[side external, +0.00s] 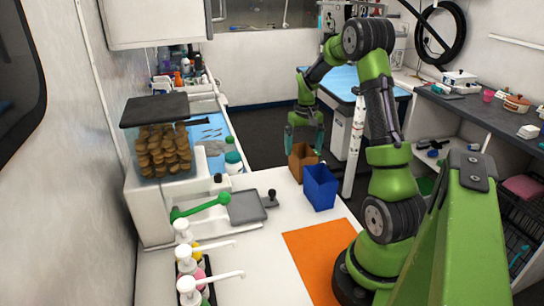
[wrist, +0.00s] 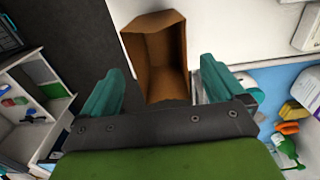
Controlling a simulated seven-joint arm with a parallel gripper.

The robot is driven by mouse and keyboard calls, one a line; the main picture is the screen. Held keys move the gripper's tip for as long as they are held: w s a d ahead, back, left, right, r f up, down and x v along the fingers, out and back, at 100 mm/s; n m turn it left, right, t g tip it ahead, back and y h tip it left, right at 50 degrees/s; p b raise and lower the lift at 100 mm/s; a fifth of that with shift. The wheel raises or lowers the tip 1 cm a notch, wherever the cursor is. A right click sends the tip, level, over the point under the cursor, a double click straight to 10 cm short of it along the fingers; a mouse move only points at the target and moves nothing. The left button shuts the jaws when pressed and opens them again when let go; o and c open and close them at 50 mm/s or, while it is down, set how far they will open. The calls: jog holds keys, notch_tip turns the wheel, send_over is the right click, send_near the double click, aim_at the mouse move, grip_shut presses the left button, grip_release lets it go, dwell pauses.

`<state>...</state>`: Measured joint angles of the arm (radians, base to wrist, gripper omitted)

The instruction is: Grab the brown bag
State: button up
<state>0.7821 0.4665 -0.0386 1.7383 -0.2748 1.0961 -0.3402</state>
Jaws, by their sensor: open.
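The brown bag (side external: 298,163) stands on the white counter near its far right edge, behind and left of a blue bag. In the wrist view the brown bag (wrist: 160,60) is open at the top, and I see into its empty-looking inside. My gripper (side external: 304,140) is just above the brown bag in the side view, pointing down. In the wrist view my gripper (wrist: 155,88) has its two teal fingers spread apart, with the bag showing between and beyond them. Nothing is held. Whether a finger touches the bag I cannot tell.
The blue bag (side external: 320,187) stands close to the brown bag. An orange mat (side external: 318,255) lies in front. A grey scale plate (side external: 246,207) and a green-handled tool (side external: 200,208) lie to the left, with pump bottles (side external: 188,262) nearer. The counter drops to dark floor on the right.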

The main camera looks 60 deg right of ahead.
notch_tip(320, 180, down, 5)
jog(key=shift+a, duration=0.1)
jog(key=c, duration=1)
